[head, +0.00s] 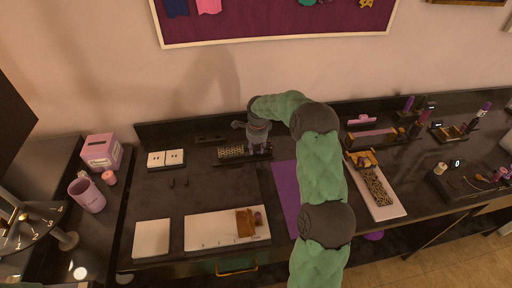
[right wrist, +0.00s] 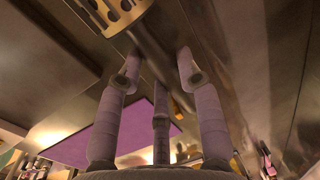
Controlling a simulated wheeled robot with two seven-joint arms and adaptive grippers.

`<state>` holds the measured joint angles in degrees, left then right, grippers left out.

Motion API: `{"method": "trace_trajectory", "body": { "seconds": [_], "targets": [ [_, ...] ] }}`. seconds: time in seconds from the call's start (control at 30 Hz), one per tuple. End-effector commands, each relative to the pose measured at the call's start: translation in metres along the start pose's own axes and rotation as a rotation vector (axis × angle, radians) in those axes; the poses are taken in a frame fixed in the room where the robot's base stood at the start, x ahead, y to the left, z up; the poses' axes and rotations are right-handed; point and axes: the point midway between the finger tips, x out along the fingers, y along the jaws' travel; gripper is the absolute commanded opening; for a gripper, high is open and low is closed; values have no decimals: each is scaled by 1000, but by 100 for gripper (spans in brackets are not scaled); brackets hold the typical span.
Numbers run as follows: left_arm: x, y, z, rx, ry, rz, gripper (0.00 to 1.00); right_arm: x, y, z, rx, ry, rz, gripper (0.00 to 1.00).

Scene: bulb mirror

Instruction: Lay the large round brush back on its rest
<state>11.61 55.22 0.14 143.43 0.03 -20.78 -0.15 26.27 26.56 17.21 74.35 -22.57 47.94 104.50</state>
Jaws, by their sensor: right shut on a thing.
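The large round brush has a gold perforated barrel (head: 231,152), lying near the wall at the back of the dark counter; the barrel also shows at the top of the right wrist view (right wrist: 112,10). Its dark handle runs from the barrel toward my right gripper (head: 258,148). In the right wrist view my fingers (right wrist: 158,66) are shut around this dark handle. A low dark rest (head: 243,161) is just under or beside the brush; I cannot tell whether the brush touches it. My gripper hides part of the handle. My left gripper is not in view.
A purple mat (head: 286,190) lies right of the gripper. White trays (head: 205,232) (head: 382,205) stand in front and to the right. A white switch plate (head: 166,158), a pink mug (head: 87,194) and a pink box (head: 101,151) are left. The counter's middle left is mostly clear.

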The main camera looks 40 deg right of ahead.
Motion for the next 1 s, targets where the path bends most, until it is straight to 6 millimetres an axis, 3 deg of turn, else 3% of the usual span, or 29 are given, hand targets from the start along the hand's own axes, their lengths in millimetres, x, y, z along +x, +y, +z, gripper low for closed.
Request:
{"method": "trace_trajectory", "body": {
  "seconds": [0.03,0.1,0.13,0.57,1.0],
  "targets": [
    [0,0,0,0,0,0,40,0,0,0,0,0,-1,41],
    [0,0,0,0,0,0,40,0,0,0,0,0,-1,61],
    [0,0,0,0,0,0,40,0,0,0,0,0,-1,63],
    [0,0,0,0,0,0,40,-8,-1,0,0,0,-2,63],
    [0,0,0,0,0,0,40,-87,-1,0,1,-1,-4,63]
  ]
}}
